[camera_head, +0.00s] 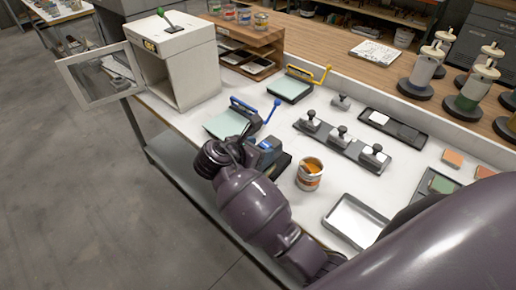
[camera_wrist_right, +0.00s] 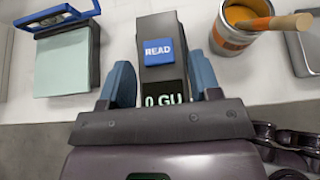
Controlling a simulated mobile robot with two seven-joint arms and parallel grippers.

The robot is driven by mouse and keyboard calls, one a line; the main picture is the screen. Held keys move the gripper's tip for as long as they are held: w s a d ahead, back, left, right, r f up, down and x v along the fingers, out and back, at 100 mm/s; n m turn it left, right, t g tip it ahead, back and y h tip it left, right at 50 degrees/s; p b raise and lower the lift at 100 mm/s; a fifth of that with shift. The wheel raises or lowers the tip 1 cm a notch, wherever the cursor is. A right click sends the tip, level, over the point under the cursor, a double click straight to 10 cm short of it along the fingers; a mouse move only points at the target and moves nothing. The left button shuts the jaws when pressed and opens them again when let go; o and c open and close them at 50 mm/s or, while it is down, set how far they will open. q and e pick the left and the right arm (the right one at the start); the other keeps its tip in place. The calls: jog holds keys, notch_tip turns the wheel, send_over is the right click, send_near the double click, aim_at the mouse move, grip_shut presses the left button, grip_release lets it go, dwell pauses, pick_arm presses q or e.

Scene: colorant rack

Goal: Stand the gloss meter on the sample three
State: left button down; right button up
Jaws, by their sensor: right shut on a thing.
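The gloss meter is a dark grey block with a blue READ button and a "0 GU" display, seen in the right wrist view (camera_wrist_right: 152,27). My right gripper (camera_wrist_right: 163,80) is shut on it, with one blue finger on each side. In the head view my right gripper (camera_head: 258,150) is over the front of the white bench, partly hiding the meter. I cannot tell whether the meter touches the bench. Pale green panels with a blue-handled clamp (camera_head: 226,124) and a yellow-handled clamp (camera_head: 290,88) lie behind. No label shows which is sample three. My left gripper is not in view.
An open orange paint can (camera_head: 309,178) stands right of the gripper, with a brush across it in the wrist view. A white-lined tray (camera_head: 353,222) and a rack with several black-knobbed blocks (camera_head: 340,143) lie farther right. A white cabinet (camera_head: 180,60) with its door open stands at left.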

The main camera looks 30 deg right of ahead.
jog(key=shift+f, duration=0.1)
jog(key=o, duration=1.2)
